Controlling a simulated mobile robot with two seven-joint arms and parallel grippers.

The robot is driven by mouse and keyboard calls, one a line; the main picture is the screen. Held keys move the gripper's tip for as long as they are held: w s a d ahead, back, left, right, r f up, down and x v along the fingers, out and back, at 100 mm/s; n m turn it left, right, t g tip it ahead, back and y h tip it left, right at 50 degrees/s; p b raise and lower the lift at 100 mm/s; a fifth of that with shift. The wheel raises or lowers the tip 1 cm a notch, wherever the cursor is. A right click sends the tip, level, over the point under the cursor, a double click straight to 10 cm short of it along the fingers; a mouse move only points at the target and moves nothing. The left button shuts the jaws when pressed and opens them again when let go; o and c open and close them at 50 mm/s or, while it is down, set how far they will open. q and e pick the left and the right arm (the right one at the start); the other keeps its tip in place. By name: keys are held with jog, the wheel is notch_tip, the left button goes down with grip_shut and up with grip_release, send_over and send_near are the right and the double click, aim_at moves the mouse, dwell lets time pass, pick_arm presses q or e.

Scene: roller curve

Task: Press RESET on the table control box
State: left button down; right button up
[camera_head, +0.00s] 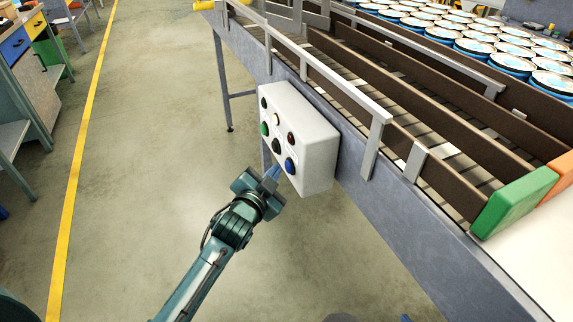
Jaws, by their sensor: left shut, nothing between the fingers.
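The control box (303,139) is a white box fixed to the side of the conveyor table. Its face carries several round buttons: a green one (265,129), a blue one (290,166), a red one (291,138), a pale one (276,119) and dark ones. No label is readable, so I cannot tell which is RESET. My left gripper (272,176) is shut and empty, its fingertips just left of and below the blue button. I cannot tell whether they touch the box. My right gripper is not in view.
The conveyor (400,118) with dark side rails runs along the right. Several blue-rimmed cans (473,46) stand behind it. A green block (509,205) and an orange block (548,182) sit at the rail ends. The floor (150,130) to the left is clear, up to a yellow line (85,130).

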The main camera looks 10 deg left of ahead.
pick_arm(q)
jog(key=shift+a, duration=0.15)
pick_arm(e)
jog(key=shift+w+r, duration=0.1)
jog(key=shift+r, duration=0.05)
pick_arm(q)
jog(key=s+a+p, duration=0.1)
jog(key=a, duration=0.1)
jog(key=s+a+p, duration=0.1)
jog(key=s+a, duration=0.1)
jog(key=shift+a, duration=0.1)
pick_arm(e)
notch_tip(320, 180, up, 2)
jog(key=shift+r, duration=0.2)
pick_arm(q)
jog(key=shift+f, duration=0.1)
dwell(0.5)
